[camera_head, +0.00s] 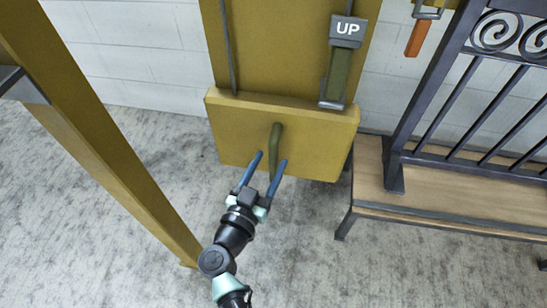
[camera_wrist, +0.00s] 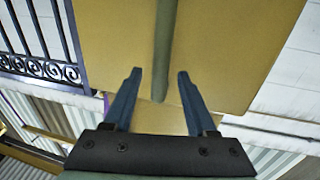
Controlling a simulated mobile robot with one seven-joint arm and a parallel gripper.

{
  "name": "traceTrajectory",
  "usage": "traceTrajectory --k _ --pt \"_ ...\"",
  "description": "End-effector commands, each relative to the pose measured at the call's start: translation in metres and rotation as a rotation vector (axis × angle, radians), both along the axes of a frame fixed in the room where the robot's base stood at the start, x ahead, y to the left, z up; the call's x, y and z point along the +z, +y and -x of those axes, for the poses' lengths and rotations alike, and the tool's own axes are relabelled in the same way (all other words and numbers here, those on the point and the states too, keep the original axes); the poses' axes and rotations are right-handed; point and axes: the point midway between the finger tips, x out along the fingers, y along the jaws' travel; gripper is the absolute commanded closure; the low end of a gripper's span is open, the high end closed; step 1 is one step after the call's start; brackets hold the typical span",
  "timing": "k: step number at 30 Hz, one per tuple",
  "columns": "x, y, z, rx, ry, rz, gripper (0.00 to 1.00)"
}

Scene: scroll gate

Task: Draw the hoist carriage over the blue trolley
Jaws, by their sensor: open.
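A yellow block (camera_head: 305,125) with an upright green handle (camera_head: 275,145) on its front stands against a tall yellow panel; I cannot tell whether it is the hoist carriage. My gripper (camera_head: 272,159) is open, its blue fingers pointing at the handle. In the wrist view the fingers (camera_wrist: 158,73) lie either side of the green handle (camera_wrist: 165,45), with gaps on both sides. I cannot tell how deep the handle sits between them. No blue trolley is in view.
A grey "UP" sign (camera_head: 347,30) tops a dark green bar. A yellow post (camera_head: 110,150) rises at left. At right are a wooden platform (camera_head: 372,178) and dark railing (camera_head: 470,160). An orange tag (camera_head: 417,38) hangs behind. Grey floor (camera_head: 330,275) is clear in front.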

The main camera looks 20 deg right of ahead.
Motion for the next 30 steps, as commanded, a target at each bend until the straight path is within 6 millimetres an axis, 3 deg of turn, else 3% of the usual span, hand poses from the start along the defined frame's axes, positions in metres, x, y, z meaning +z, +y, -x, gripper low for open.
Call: traceTrajectory --k 6,17,27,30 --pt "-0.001 -0.019 -0.018 -0.001 -0.001 0.001 0.43" --pt "0.000 -0.022 -0.022 0.000 0.000 0.000 0.43" --pt "0.000 -0.022 -0.022 0.000 -0.001 0.001 1.00" --pt "0.000 -0.022 -0.022 0.000 -0.001 0.001 1.00"
